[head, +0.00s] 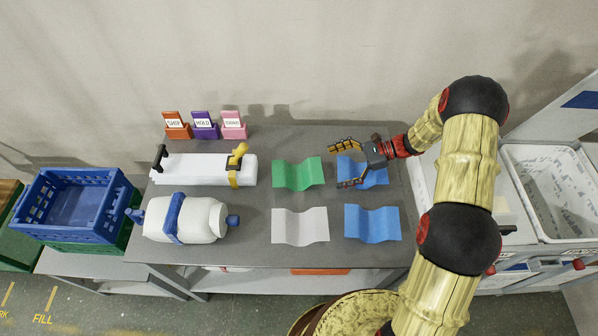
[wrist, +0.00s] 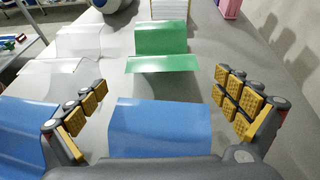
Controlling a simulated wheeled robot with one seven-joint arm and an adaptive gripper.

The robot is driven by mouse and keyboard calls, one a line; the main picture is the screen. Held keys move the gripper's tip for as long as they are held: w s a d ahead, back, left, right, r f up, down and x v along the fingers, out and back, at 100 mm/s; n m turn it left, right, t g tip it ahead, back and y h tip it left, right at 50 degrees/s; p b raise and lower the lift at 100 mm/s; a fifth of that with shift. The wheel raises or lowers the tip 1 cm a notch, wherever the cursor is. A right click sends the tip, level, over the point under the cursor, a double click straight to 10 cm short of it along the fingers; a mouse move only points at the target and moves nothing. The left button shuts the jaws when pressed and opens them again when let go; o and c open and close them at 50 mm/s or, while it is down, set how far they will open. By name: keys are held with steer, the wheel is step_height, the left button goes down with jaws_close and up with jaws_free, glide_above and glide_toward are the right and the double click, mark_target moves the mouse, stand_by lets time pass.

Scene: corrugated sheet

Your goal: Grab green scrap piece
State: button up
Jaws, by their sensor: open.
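The green scrap piece (head: 298,173) is a wavy sheet lying on the grey table, left of my gripper in the head view. It also shows in the wrist view (wrist: 160,40), ahead of the fingers and apart from them. My gripper (head: 339,164) is open and empty, above a blue wavy sheet (head: 372,176) at the back right of the group. In the wrist view my gripper (wrist: 160,102) has its fingers spread wide, with that blue sheet (wrist: 158,128) below and between them. My gripper partly hides this blue sheet in the head view.
A white wavy sheet (head: 300,226) and another blue sheet (head: 373,223) lie in front. Small labelled stands (head: 205,126) are at the back. A blue crate (head: 72,205) stands far left, a white bin (head: 555,190) right.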

mark_target(320, 170)
steer(key=shift+r+b+x, duration=0.2)
steer(key=shift+b+x, duration=0.65)
steer(key=shift+x, duration=1.85)
steer(key=shift+w+a, duration=0.1)
steer(key=shift+w, duration=0.1)
steer(key=c, duration=0.3)
steer(key=c, duration=0.8)
steer(key=shift+c, duration=0.2)
